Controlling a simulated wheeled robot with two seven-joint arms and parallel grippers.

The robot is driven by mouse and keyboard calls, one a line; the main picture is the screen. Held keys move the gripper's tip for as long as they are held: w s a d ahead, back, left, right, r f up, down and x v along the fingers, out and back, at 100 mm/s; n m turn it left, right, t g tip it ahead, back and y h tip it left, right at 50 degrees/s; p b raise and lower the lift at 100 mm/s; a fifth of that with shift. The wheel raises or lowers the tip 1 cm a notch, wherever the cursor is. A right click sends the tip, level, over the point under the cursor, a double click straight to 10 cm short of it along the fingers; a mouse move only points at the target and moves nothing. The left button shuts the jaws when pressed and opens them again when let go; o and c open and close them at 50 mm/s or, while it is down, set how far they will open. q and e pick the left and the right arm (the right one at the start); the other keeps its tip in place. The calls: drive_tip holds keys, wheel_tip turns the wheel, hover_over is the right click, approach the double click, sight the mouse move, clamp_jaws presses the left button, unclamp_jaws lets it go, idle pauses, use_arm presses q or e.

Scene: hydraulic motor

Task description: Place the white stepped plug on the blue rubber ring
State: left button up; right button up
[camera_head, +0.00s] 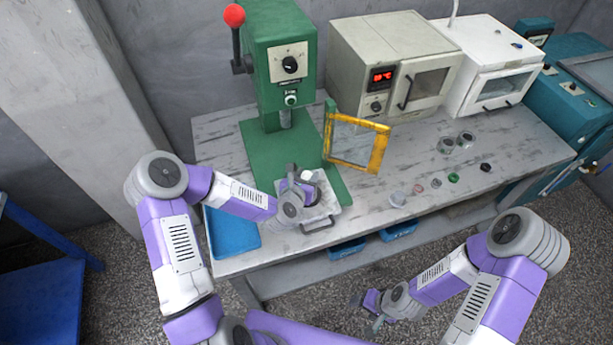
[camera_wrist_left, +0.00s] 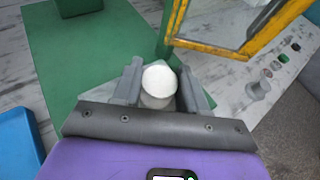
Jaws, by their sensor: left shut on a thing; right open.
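My left gripper (camera_head: 308,187) is over the front of the green press base and is shut on a white round piece, taken to be the white stepped plug. In the left wrist view the plug (camera_wrist_left: 158,80) shows a round white top between the two fingers of the left gripper (camera_wrist_left: 160,92), with a greyer part below it. The plug also shows in the head view (camera_head: 307,174). I cannot make out the blue rubber ring; anything directly under the plug is hidden. My right gripper (camera_head: 372,308) is open and empty, in front of the table.
A pale tray with a handle (camera_head: 320,224) sits below the left gripper. The press (camera_head: 282,55) stands behind, with a yellow-framed guard (camera_head: 378,150) to the right. Several small parts, including a green one (camera_head: 453,177), lie on the table's right. A blue tray (camera_head: 232,235) lies left.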

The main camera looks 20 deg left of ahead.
use_arm(q)
drive_tip(key=o, duration=0.6)
drive_tip(key=shift+f, duration=0.15)
drive_tip(key=o, duration=0.5)
